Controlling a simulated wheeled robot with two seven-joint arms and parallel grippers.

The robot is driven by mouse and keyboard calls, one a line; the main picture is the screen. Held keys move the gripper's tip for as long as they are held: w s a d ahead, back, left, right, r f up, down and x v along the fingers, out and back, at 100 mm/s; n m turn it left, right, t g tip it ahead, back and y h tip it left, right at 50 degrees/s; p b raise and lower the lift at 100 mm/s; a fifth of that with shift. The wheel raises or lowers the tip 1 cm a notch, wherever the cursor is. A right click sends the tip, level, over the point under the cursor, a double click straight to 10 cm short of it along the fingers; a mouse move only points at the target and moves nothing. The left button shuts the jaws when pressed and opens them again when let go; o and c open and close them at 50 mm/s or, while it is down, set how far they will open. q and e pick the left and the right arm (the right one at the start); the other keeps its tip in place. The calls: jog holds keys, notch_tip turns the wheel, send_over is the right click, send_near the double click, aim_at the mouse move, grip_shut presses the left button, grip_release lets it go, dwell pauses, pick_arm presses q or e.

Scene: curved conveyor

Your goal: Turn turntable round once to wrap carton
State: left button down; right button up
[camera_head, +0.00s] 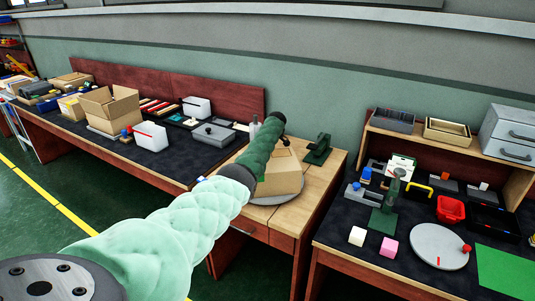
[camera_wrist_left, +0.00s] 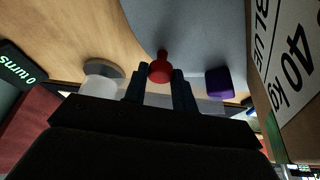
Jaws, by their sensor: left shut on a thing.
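The carton (camera_head: 281,178) is a tan box standing on the grey turntable (camera_head: 262,201) on the wooden bench. In the left wrist view the turntable (camera_wrist_left: 205,35) fills the top, and the carton's side (camera_wrist_left: 262,95) with a label reading "BLUE" and "40 kg" is at the right. My left gripper (camera_wrist_left: 159,78) is shut on the red knob (camera_wrist_left: 160,66) at the turntable's rim. In the head view my arm covers part of the carton, and the fingers and knob cannot be made out. My right gripper is not in view.
A display (camera_wrist_left: 19,76) reads "0 turns". A green stand (camera_head: 318,150) is behind the carton. The right bench holds another grey disc (camera_head: 438,247); the left bench holds an open box (camera_head: 109,108).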

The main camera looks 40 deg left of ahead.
pick_arm(q)
jog(key=shift+s+a+n+g, duration=0.3)
jog(key=shift+s+a+n, duration=0.4)
jog(key=shift+s+a+n+g, duration=0.4)
jog(key=shift+s+a+n, duration=0.25)
jog(key=shift+s+n, duration=0.35)
jog(key=shift+s+a+n, duration=0.2)
jog(key=shift+s+n, duration=0.1)
jog(key=shift+s, duration=0.05)
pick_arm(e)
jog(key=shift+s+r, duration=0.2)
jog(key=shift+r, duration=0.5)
pick_arm(q)
jog(key=c, duration=1.1)
grip_release()
jog(key=shift+c, duration=0.2)
